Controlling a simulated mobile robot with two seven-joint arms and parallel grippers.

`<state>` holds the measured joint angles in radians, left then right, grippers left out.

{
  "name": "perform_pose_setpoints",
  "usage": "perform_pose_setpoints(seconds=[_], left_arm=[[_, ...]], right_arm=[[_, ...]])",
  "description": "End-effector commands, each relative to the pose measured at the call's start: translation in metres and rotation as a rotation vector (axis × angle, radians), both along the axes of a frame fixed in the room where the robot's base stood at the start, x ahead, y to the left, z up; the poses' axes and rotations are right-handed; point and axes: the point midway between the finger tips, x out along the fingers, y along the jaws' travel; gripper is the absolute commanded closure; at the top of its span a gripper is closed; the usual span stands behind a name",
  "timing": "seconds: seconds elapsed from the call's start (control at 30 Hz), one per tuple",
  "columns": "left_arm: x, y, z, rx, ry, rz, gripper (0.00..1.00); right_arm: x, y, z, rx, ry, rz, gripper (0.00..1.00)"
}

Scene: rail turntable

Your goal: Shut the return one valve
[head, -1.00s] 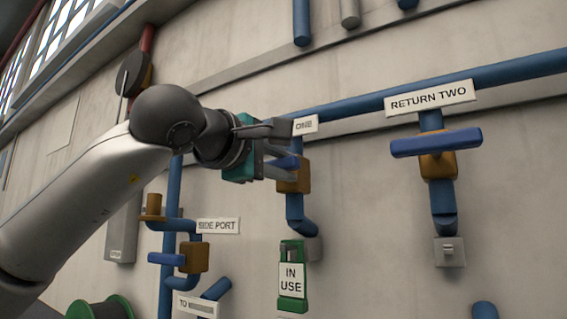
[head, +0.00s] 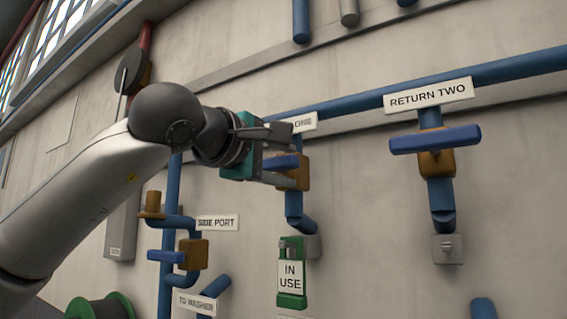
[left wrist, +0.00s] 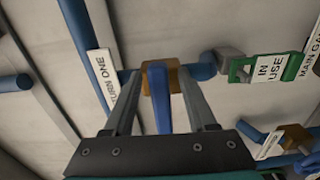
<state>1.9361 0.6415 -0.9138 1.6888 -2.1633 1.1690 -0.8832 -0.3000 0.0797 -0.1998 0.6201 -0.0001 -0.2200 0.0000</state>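The return one valve has an orange-brown body (head: 299,172) on a vertical blue pipe, under a label partly hidden by my gripper, with "ONE" readable. Its blue handle (head: 281,162) sticks out to the left, across the pipe. My left gripper (head: 280,156) is open, with one finger above the handle and one below. In the left wrist view the handle (left wrist: 159,97) stands between the two fingers (left wrist: 158,103), with a gap on each side. The "TURN ONE" part of the label (left wrist: 105,78) shows there. My right gripper is not in view.
A green "IN USE" tag (head: 291,285) hangs just below the valve. The return two valve (head: 437,162) is to the right, its blue handle crosswise. The side port valve (head: 193,254) is at lower left. Bare wall lies between the return valves.

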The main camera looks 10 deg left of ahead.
Motion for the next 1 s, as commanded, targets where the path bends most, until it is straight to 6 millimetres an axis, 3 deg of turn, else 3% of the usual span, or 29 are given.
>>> perform_pose_setpoints(seconds=[0.37,0.8,1.0], left_arm=[[-0.01,0.005,-0.001,-0.004,-0.001,0.001,0.43],[-0.101,0.042,-0.002,-0.003,-0.004,0.002,0.43],[-0.13,0.054,-0.001,-0.002,-0.002,0.002,0.43]], right_arm=[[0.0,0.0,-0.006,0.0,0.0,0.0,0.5],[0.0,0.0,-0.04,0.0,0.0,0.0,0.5],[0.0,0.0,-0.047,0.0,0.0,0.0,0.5]])
